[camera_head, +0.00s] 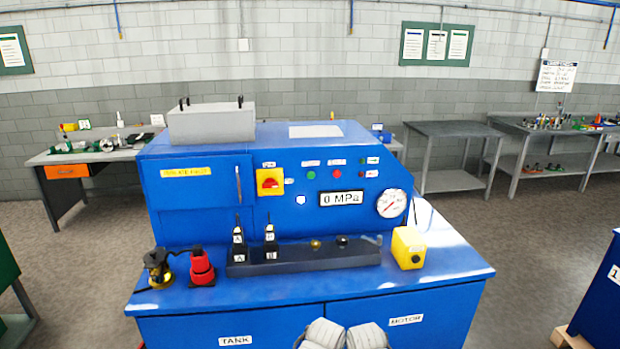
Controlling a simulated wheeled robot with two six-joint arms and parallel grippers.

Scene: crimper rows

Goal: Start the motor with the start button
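The blue machine (225,220) stands in front of me with a sloped control panel. A green button (311,175) and a red button (337,173) sit side by side on the panel. Their small labels are too small to read, so I cannot read which one is marked start. Left of them is a red rotary switch on a yellow plate (270,182). The display (341,198) below the buttons reads 0 MPa, and a round dial gauge (391,203) is at its right. Neither of my grippers shows in the head view.
Pale rounded shapes (325,334) at the bottom edge are cut off. Workbenches (455,140) line the back wall. The panel front is unobstructed.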

